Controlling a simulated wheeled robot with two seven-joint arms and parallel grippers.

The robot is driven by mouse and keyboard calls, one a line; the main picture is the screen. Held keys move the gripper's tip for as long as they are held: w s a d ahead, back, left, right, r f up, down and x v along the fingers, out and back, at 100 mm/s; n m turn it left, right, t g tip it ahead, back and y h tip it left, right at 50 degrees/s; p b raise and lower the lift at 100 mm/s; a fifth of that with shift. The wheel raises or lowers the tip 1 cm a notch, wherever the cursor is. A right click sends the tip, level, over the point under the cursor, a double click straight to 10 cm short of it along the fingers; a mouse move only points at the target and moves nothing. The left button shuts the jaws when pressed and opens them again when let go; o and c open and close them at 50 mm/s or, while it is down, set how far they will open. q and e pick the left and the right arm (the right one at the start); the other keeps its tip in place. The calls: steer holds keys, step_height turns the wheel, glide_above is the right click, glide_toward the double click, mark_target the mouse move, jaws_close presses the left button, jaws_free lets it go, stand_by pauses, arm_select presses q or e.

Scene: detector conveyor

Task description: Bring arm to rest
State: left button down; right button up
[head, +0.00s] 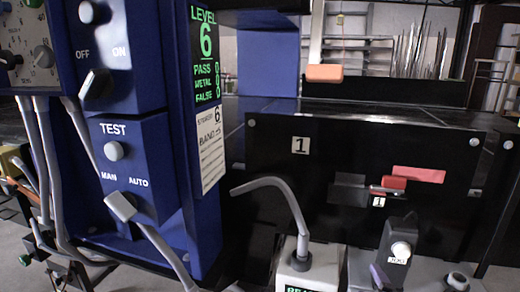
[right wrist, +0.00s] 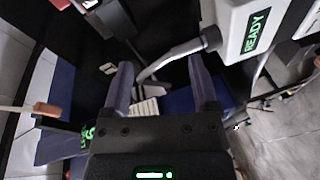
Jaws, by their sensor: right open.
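My right gripper (right wrist: 160,80) shows in the right wrist view with its two grey-purple fingers spread apart. I see nothing held between them. The grey curved cable (right wrist: 180,53) of the white READY box (right wrist: 245,35) passes beyond the fingers; whether it touches them I cannot tell. In the head view I cannot clearly make out my right gripper. My left gripper is not clearly seen in either view.
A blue control panel (head: 120,185) with knobs and a level display (head: 205,55) fills the head view's left. The black conveyor housing (head: 320,225) is at right, with a red handle (head: 393,183) and an orange block (head: 325,72). The READY box (head: 310,270) stands in front.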

steer(key=s+a+f+m+g+y, duration=0.1)
steer(key=s+f+m+g, duration=0.35)
steer(key=s, duration=0.35)
steer(key=s+a+f+m+g, duration=0.2)
steer(key=s+f+m+g, duration=0.25)
steer(key=s, duration=0.25)
steer(key=s+a+f+m+g+y, duration=0.1)
steer(key=s+f+m+g, duration=0.3)
steer(key=s, duration=0.4)
steer(key=s+f+n+g+b, duration=0.1)
steer(key=s+f+b, duration=0.15)
steer(key=f, duration=2.05)
arm_select(q)
step_height(320, 180, down, 3)
steer(key=shift+s+a+f+b, duration=0.1)
steer(key=shift+f+b, duration=0.05)
steer(key=shift+b, duration=0.3)
arm_select(e)
steer(key=s+d+f+g, duration=0.1)
steer(key=s+d+f, duration=0.1)
steer(key=s+f, duration=0.8)
steer(key=s, duration=0.3)
steer(key=shift+s+d+f+g+h, duration=0.25)
steer(key=shift+d+f+g+h, duration=0.05)
steer(key=shift+d+h, duration=0.1)
